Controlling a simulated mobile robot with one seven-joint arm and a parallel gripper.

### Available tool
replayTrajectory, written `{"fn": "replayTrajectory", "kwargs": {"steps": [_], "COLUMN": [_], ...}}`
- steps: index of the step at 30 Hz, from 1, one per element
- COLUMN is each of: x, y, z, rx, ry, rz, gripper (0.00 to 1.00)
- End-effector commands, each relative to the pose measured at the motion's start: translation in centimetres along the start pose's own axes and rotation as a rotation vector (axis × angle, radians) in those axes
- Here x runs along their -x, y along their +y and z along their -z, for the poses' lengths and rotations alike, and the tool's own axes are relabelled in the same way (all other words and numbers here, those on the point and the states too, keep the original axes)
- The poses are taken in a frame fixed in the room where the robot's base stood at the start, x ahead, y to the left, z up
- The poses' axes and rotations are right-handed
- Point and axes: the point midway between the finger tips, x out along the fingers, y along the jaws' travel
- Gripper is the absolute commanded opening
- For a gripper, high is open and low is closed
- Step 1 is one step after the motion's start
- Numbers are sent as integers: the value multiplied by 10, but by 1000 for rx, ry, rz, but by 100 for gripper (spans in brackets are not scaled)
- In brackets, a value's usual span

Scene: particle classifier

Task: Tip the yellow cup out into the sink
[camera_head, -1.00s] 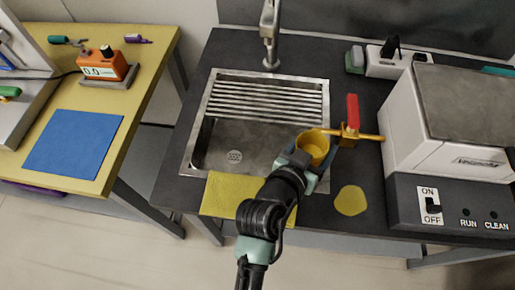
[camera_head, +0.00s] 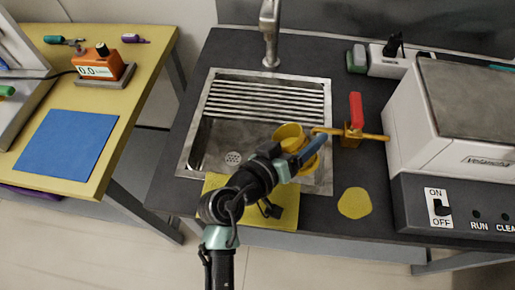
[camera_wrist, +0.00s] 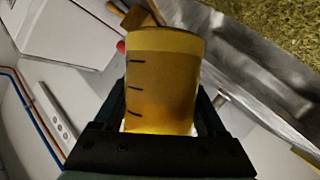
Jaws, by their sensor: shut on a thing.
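The yellow cup (camera_head: 289,133) is in my gripper (camera_head: 303,150), over the right part of the metal sink (camera_head: 199,118). In the wrist view the cup (camera_wrist: 163,75) fills the middle, translucent with dark marks on its side, with my gripper's fingers (camera_wrist: 163,105) on both sides of it. The cup looks tilted in the head view, and my gripper and arm partly cover it. I cannot see into the cup clearly, nor tell whether anything is leaving it. The basin floor with its drain shows bare at left.
A brass-coloured piece with a red handle (camera_head: 356,108) stands close to the right of the cup. A white and dark machine (camera_head: 445,160) is farther right. The faucet (camera_head: 269,30) is behind the sink, and a yellow mat (camera_head: 285,215) lies at its front edge.

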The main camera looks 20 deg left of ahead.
Motion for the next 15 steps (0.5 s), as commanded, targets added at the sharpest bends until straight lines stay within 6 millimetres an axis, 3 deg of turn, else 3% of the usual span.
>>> {"fn": "replayTrajectory", "kwargs": {"steps": [15], "x": [2], "y": [-5], "z": [4], "rx": [106], "ry": [16], "rz": [-43], "gripper": [6]}}
